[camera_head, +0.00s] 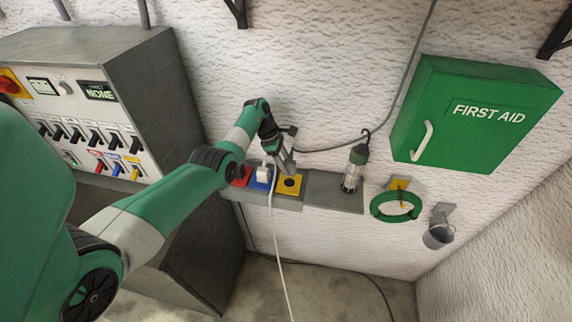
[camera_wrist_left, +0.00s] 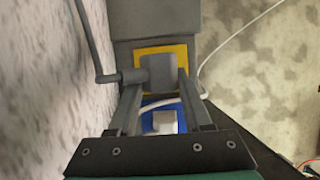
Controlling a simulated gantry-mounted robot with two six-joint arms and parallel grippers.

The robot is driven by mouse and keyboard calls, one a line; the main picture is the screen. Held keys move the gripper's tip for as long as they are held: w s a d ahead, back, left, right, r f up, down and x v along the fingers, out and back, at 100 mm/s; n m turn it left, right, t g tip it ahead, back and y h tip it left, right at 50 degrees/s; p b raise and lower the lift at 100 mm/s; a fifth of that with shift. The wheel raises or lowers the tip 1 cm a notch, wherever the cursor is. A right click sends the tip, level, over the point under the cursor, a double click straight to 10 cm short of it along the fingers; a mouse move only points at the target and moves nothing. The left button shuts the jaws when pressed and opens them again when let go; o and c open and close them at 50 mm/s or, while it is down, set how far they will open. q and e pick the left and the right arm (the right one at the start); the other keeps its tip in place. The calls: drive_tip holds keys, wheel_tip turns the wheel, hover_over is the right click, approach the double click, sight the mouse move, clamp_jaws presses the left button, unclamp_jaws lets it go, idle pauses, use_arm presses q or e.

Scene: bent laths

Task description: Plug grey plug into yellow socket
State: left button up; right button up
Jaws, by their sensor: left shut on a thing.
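My left gripper (camera_head: 284,162) is shut on the grey plug, close above and behind the yellow socket. In the left wrist view the grey plug (camera_wrist_left: 158,72) sits between the fingertips of my left gripper (camera_wrist_left: 158,88), and its grey cable runs up to the left. The plug covers the middle of the yellow socket (camera_wrist_left: 180,50) there. In the head view the yellow socket (camera_head: 289,186) shows its dark round opening, and the plug is hard to make out against the fingers. The plug appears apart from the socket. My right gripper is not in view.
A blue socket (camera_head: 262,186) with a white plug (camera_head: 263,174) and trailing white cord (camera_head: 276,240) is beside the yellow one. A red socket (camera_head: 241,177) is further left. The rough wall is close behind.

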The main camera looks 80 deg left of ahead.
use_arm(q)
drive_tip(key=shift+f+b, duration=2.15)
drive_tip(key=shift+f, duration=0.35)
drive_tip(key=shift+p, duration=0.3)
drive_tip(key=shift+f+b, duration=0.55)
drive_tip(key=o, duration=1.3)
drive_tip(key=p+v, duration=0.3)
drive_tip(key=v, duration=0.8)
drive_tip(key=shift+r, duration=0.35)
